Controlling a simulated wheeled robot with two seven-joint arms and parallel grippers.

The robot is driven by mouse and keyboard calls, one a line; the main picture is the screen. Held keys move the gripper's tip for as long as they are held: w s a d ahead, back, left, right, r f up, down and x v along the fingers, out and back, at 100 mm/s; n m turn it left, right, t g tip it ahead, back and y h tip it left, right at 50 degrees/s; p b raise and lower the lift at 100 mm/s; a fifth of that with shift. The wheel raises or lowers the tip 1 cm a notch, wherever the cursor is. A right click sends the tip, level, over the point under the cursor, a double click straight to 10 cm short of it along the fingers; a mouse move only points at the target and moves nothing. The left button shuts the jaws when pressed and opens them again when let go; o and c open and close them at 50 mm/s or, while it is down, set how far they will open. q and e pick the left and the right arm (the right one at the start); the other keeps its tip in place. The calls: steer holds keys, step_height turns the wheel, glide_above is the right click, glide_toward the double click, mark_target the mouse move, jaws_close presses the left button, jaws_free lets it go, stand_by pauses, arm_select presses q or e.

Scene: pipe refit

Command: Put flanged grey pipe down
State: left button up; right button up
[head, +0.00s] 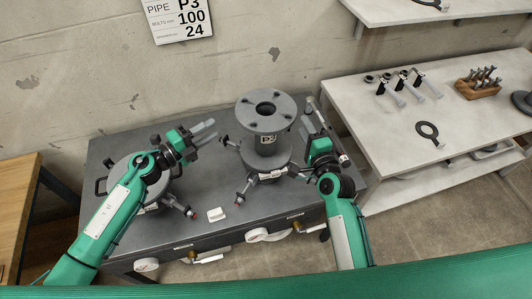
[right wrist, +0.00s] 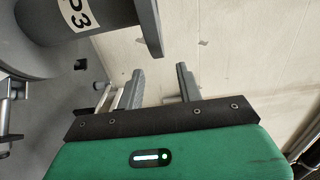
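The flanged grey pipe (head: 266,143) stands upright near the middle of the dark grey workbench (head: 225,239), over a fixture with red-tipped arms (head: 243,190). Its wide top flange has bolt holes, and a label is on its body. In the right wrist view the pipe (right wrist: 45,22) is at upper left, with "P3" on the label. My left gripper (head: 206,131) is left of the pipe, apart from it, with its fingers spread and nothing between them. My right gripper (head: 312,122) is just right of the pipe. Its fingers (right wrist: 160,85) are apart and empty in the right wrist view.
A second round fixture (head: 127,172) is at the bench's left, partly behind my left arm. A pale side table (head: 460,105) at right holds tools and a wooden bolt holder (head: 479,90). A sign (head: 178,20) hangs on the wall.

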steer(key=shift+v, duration=1.65)
